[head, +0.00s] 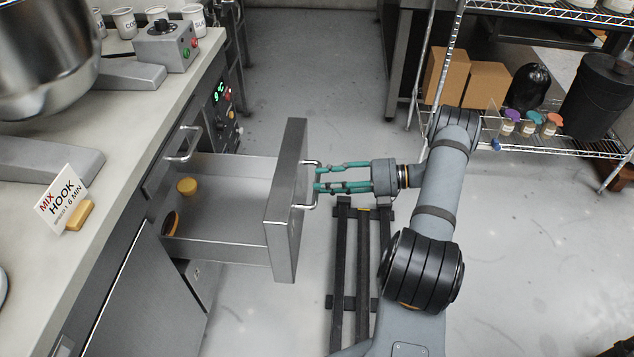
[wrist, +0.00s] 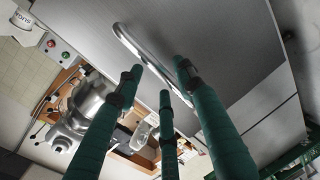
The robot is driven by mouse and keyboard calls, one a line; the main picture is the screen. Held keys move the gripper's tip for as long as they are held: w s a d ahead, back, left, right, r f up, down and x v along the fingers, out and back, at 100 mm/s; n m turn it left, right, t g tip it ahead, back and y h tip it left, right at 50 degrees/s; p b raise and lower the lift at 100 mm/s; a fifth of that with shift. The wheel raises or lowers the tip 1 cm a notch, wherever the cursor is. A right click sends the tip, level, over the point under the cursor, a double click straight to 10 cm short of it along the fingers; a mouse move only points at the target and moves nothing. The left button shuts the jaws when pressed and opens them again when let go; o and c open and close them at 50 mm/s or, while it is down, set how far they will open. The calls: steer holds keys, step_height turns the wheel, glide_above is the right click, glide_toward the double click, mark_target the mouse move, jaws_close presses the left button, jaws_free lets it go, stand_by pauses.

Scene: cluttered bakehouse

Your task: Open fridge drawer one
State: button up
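A grey metal drawer (head: 285,205) stands pulled out of the counter unit at the left in the head view. A round yellow item and a brown round item lie inside it. Its front panel also fills the upper wrist view (wrist: 225,50). The drawer's bar handle (head: 317,201) shows in the wrist view too (wrist: 128,38). My gripper (head: 317,178), with teal fingers, is at this handle. In the wrist view the fingertips (wrist: 158,75) are spread to either side of the bar, with a visible gap. Firm contact cannot be made out.
Another bar handle (head: 182,145) is on the unit, behind the open drawer. The counter (head: 135,110) carries a mixer (head: 45,50) and a sign (head: 62,198). A wire shelf (head: 570,145) with boxes and jars stands right. Floor beyond the drawer is clear.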

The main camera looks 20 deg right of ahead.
steer(key=v, duration=0.9)
steer(key=shift+d, duration=0.15)
steer(key=x, duration=1.2)
steer(key=shift+w+a, duration=0.1)
steer(key=shift+a, duration=0.2)
steer(key=shift+d, duration=0.1)
